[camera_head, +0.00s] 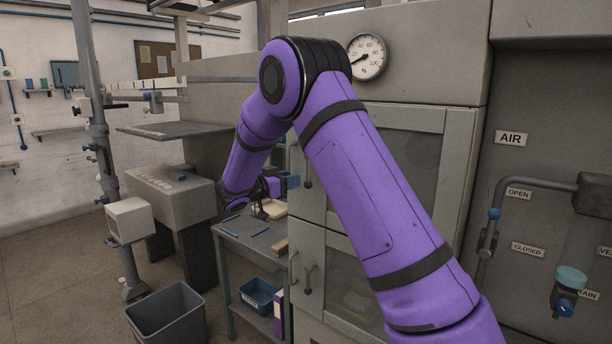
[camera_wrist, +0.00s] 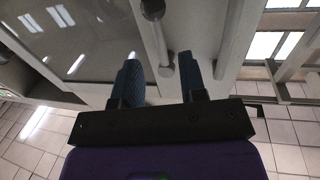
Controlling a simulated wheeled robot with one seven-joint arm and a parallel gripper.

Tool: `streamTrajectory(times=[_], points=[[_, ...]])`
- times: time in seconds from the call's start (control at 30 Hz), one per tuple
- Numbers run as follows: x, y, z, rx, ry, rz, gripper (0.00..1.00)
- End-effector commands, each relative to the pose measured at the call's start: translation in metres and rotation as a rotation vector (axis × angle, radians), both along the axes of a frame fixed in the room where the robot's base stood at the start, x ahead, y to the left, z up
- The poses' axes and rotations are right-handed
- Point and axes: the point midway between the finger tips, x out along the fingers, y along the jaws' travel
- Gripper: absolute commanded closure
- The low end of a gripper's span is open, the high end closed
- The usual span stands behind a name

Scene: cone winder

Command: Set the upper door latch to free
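The upper door (camera_head: 412,150) of the grey cabinet has a window and looks closed; my arm covers much of it. The upper door latch (camera_head: 308,172) is a dark lever hanging down at the door's left edge. In the wrist view the latch (camera_wrist: 156,35) has a round pivot at the top and a bar with a rounded end. My gripper (camera_wrist: 160,64) is open, with one blue finger on each side of the latch's end. My gripper's fingertips (camera_head: 292,182) are just left of the latch in the head view.
The lower door has its own latch (camera_head: 308,278) and handle (camera_head: 293,268). A small table (camera_head: 240,240) with tools stands below my gripper, with a blue bin (camera_head: 260,295) on its shelf. A grey waste bin (camera_head: 167,318) stands on the floor. A gauge (camera_head: 367,56) sits above the door.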

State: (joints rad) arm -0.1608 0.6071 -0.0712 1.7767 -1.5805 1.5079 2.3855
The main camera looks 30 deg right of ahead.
Motion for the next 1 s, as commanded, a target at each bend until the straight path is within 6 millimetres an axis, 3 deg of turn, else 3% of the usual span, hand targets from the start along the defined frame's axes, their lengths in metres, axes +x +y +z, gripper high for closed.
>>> streamTrajectory(times=[0.2, 0.4, 0.83, 0.87, 1.0], points=[[0.006, -0.040, 0.000, 0.001, 0.000, -0.003, 0.61], [0.009, -0.065, 0.000, 0.002, 0.001, -0.002, 0.61], [0.011, -0.074, 0.000, 0.001, 0.001, 0.000, 0.61], [0.011, -0.074, 0.000, 0.001, 0.001, 0.000, 0.64], [0.011, -0.074, 0.000, 0.001, 0.001, 0.000, 0.96]])
